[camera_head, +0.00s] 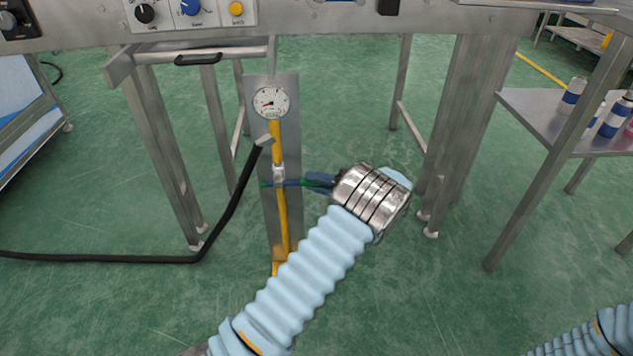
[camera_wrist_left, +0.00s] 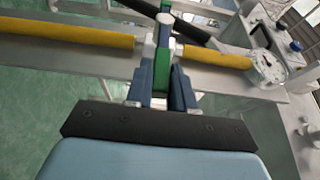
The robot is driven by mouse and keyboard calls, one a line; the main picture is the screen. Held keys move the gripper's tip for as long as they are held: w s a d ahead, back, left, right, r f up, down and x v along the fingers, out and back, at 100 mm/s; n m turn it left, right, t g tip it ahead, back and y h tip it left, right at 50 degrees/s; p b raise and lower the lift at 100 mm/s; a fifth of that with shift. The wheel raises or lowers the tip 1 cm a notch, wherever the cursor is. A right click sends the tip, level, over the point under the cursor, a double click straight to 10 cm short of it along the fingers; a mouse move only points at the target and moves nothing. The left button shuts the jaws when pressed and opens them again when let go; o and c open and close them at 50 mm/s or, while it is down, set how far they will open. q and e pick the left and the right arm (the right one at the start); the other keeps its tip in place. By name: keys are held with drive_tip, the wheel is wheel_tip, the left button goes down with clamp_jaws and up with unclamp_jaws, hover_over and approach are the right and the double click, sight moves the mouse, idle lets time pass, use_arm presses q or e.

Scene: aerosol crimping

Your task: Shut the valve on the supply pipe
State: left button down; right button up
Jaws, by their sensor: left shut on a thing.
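The yellow supply pipe (camera_head: 283,222) runs upright on a metal plate below the bench, with a round gauge (camera_head: 271,102) at its top. A pale valve body (camera_head: 279,172) sits on the pipe below the gauge. My left gripper (camera_head: 290,183) reaches it from the right, its blue fingers level and crosswise to the pipe. In the left wrist view the fingers (camera_wrist_left: 163,60) are shut on the green valve handle (camera_wrist_left: 162,75), at the gap between the yellow pipe lengths (camera_wrist_left: 95,45). The fingers hide part of the handle, so its exact angle is unclear. My right gripper is out of view.
A black hose (camera_head: 228,205) with a grey end hangs just left of the pipe and trails over the floor. Bench legs (camera_head: 168,150) stand on both sides. A side table (camera_head: 541,114) with several cans is at the right. The green floor in front is mostly clear.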

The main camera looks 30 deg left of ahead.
use_arm(q)
drive_tip(key=shift+f, duration=0.1)
drive_tip(key=c, duration=1.1)
unclamp_jaws()
drive_tip(key=shift+o, duration=0.2)
drive_tip(key=w+d, duration=0.2)
drive_tip(key=d, duration=1.1)
drive_tip(key=shift+d+f, duration=0.15)
drive_tip(key=shift+d, duration=0.15)
